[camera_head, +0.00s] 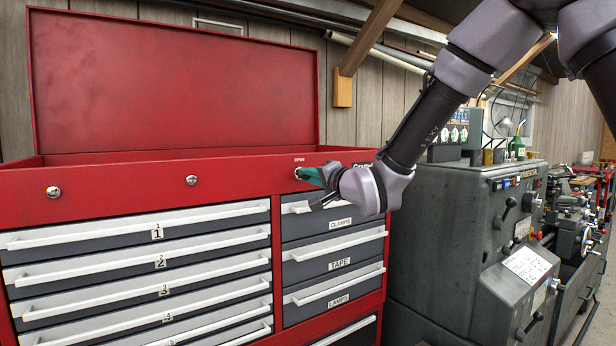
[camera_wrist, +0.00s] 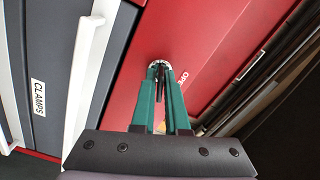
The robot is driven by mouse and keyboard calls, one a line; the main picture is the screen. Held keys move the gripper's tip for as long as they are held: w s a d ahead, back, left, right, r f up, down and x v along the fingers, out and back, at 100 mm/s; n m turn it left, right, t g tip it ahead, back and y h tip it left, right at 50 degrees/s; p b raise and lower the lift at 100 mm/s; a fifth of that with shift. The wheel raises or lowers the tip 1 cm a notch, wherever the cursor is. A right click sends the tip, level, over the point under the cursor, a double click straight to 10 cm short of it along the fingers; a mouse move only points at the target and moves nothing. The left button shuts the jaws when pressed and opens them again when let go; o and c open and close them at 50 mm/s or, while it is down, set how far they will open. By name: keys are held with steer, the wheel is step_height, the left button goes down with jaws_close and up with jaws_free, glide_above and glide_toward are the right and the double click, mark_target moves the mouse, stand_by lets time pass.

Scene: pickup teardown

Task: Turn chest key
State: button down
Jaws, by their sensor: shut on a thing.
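The red tool chest (camera_head: 240,178) stands with its lid raised, and its front also shows in the wrist view (camera_wrist: 190,30). My gripper (camera_head: 311,176) is at the upper right of the chest's front, just below the "OPEN" lettering. In the wrist view, its teal fingers (camera_wrist: 162,82) are shut on the chest key (camera_wrist: 161,91), a thin dark piece mostly hidden between them. The silvery rim of the lock (camera_wrist: 165,63) shows around the fingertips. The key's turn angle cannot be told.
Wide numbered drawers (camera_head: 150,262) fill the chest's left side. Narrow labelled drawers (camera_head: 338,247) are below my gripper, with white handles sticking out; one handle (camera_wrist: 88,75) is close to the fingers in the wrist view. A grey lathe (camera_head: 440,230) stands at the right.

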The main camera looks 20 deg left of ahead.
steer(key=n, duration=1.3)
steer(key=shift+n, duration=0.3)
stand_by(0.4)
steer(key=c, duration=1)
jaws_free()
steer(key=v, duration=1.1)
